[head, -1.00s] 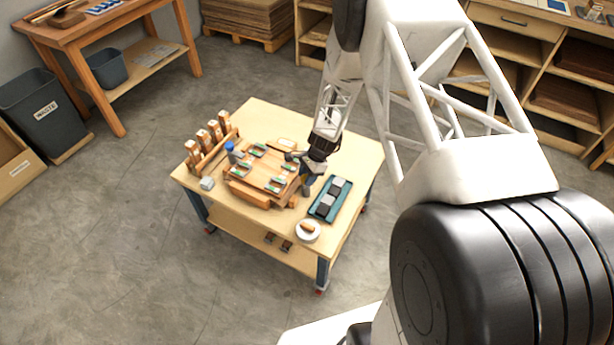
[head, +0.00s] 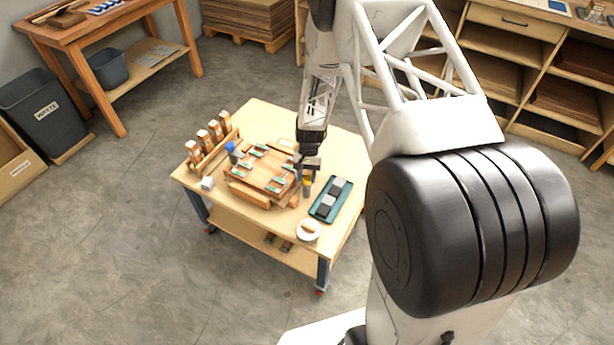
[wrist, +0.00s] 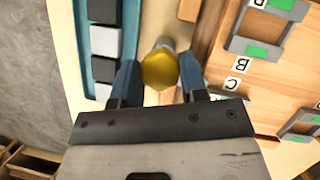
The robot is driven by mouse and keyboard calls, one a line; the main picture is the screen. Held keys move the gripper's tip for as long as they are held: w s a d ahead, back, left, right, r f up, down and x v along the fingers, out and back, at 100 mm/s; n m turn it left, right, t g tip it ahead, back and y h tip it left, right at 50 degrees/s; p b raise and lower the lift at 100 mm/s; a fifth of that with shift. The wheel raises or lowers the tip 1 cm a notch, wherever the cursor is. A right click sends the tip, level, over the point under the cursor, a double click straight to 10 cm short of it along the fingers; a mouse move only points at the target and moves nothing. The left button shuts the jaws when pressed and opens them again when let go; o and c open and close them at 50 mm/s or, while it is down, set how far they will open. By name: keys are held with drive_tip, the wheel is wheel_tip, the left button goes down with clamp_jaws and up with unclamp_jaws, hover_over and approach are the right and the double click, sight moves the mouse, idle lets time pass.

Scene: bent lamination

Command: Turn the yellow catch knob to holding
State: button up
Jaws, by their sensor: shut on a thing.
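The yellow catch knob (wrist: 160,69) has a faceted yellow top on a grey stem, seen from above in the wrist view. It also shows as a small yellow spot (head: 307,181) at the right side of the wooden fixture (head: 250,190) in the head view. My gripper (wrist: 159,78) has its two blue fingers on either side of the knob and is shut on it. In the head view, my gripper (head: 307,172) points down over the knob. The knob's setting cannot be read; no marking for it shows.
A teal tray (head: 322,215) with dark and light blocks lies close to the right of the knob. A white dish (head: 308,239) stands near the front edge. The fixture holds grey clips with green pieces, beside printed letters. A blue-topped item (head: 231,147) stands at its far left.

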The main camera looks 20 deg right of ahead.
drive_tip(key=n+h, duration=0.1)
drive_tip(key=n, duration=0.4)
drive_tip(key=shift+a+g+h, duration=0.1)
drive_tip(key=shift+g+h, duration=0.2)
drive_tip(key=shift+h, duration=0.1)
drive_tip(key=o, duration=0.9)
drive_tip(key=shift+v, duration=3.9)
